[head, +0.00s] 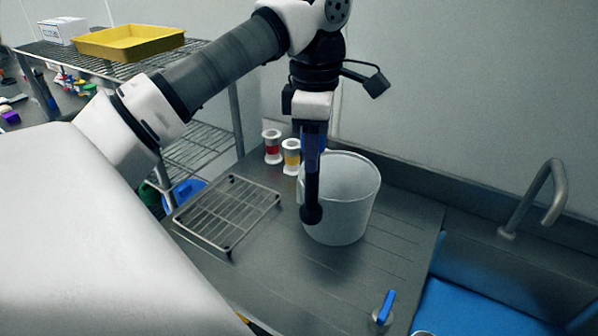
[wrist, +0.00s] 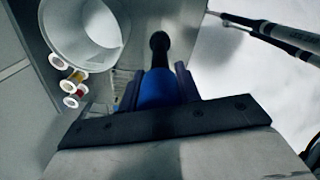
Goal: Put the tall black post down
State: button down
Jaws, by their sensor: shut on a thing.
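The tall black post (head: 312,190) hangs upright below my gripper (head: 314,135) in the head view, in front of the left side of the white bucket. Its rounded black lower end is low, over the metal counter; I cannot tell whether it touches the counter. In the wrist view, my gripper (wrist: 157,84) is shut on the post's blue upper part, with a finger on each side. The black end of the post (wrist: 160,45) sticks out beyond the fingertips. The post covers part of the bucket in the head view.
The white bucket (head: 350,205) stands close to the post. Two spools (head: 272,147) stand behind it. A wire rack (head: 228,212) lies to the left. A blue-handled item (head: 385,308) and the sink faucet (head: 540,200) are to the right. Counter space in front is clear.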

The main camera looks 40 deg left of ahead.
aim_at(310, 209)
notch_tip(310, 209, down, 20)
jog(key=b, duration=1)
jog(key=shift+r, duration=0.15)
jog(key=shift+s, duration=0.1)
jog(key=shift+f+b, duration=0.25)
jog(key=shift+b, duration=0.1)
jog(key=c, duration=1)
grip_release()
jog(key=shift+r, duration=0.2)
notch_tip(310, 209, up, 12)
jog(key=p, duration=0.8)
